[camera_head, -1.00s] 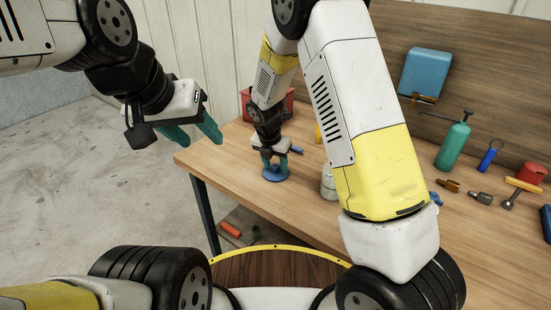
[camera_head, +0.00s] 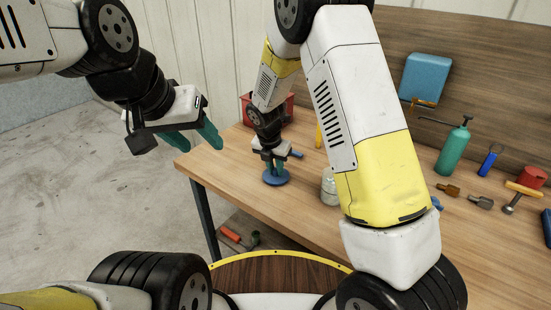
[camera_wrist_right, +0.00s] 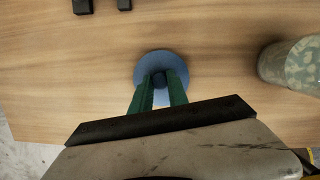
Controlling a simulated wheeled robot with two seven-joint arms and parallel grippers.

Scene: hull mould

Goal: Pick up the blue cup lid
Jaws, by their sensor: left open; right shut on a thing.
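The blue cup lid (camera_head: 277,179) is a round disc with a knob, near the left end of the wooden workbench. In the right wrist view the lid (camera_wrist_right: 160,60) lies under my fingers, its dark knob between the fingertips. My right gripper (camera_head: 273,166) is shut on the lid's knob; it also shows in the right wrist view (camera_wrist_right: 161,82). I cannot tell whether the lid still touches the bench. My left gripper (camera_head: 190,140) is open and empty, in the air left of the bench.
A pale patterned jar (camera_head: 329,186) stands right of the lid, partly behind my right arm. A red bin (camera_head: 284,106) is behind. The bench's front left edge is close to the lid.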

